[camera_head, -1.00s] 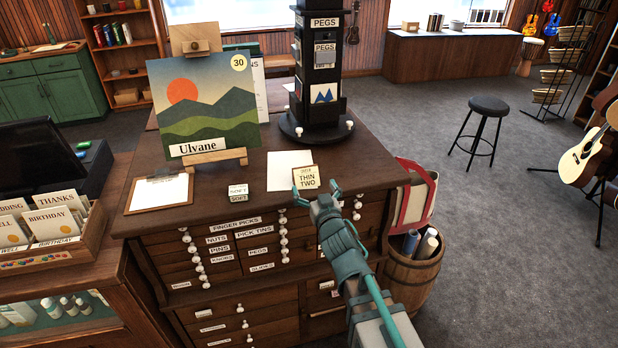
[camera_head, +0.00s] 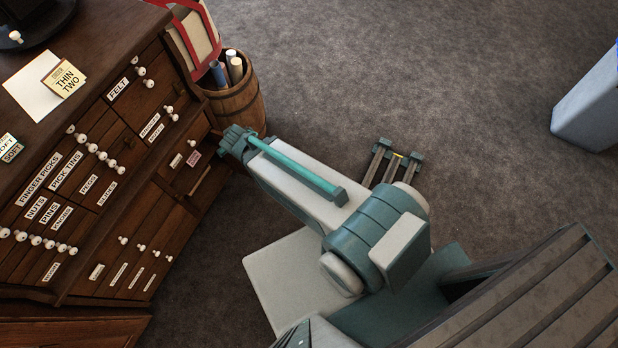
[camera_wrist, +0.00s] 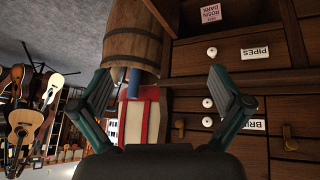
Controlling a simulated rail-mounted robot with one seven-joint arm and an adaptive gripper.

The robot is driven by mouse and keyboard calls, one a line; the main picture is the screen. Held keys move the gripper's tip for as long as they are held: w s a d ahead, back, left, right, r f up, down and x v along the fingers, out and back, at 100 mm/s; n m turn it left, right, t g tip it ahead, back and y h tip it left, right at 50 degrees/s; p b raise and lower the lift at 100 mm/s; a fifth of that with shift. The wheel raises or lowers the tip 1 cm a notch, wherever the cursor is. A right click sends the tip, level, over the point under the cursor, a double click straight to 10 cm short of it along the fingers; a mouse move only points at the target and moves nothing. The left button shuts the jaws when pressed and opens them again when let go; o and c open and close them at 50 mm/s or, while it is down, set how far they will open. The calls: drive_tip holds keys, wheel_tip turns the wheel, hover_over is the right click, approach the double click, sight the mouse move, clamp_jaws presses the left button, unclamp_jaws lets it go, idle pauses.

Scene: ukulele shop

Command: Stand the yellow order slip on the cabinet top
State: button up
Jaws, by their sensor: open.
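A small pale yellow card (camera_head: 65,80) reading "THIN TWO" is on the brown cabinet top (camera_head: 20,122), at the corner of a white sheet (camera_head: 32,98). It appears to stand upright, leaning back slightly, and nothing holds it. My gripper (camera_head: 236,136) is in front of the cabinet's right end, below the top and apart from the card. In the wrist view my gripper (camera_wrist: 160,84) is open, with nothing between its fingers. The card is not in the wrist view.
A wooden barrel (camera_head: 240,104) with rolled tubes and a red-trimmed bag (camera_head: 191,40) are close beyond my gripper. White-knobbed drawers (camera_head: 120,140) face it. A small card reading "SOFT" (camera_head: 10,148) is on the top at left. The grey carpet (camera_head: 400,70) at right is largely clear.

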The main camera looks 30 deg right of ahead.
drive_tip(key=s+d+f+m+g+h, duration=0.1)
drive_tip(key=s+d+f+g, duration=0.3)
drive_tip(key=s+d+f, duration=0.45)
drive_tip(key=s+d+f+g, duration=0.1)
drive_tip(key=s+f+g, duration=0.1)
drive_tip(key=s, duration=0.7)
drive_tip(key=s+d+f+m+g, duration=0.1)
drive_tip(key=s+g, duration=0.3)
drive_tip(key=s, duration=0.5)
drive_tip(key=s+d+f+g+y, duration=0.1)
drive_tip(key=s+f+g, duration=0.2)
drive_tip(key=s, duration=0.6)
drive_tip(key=shift+d+f, duration=0.2)
drive_tip(key=shift+f, duration=0.25)
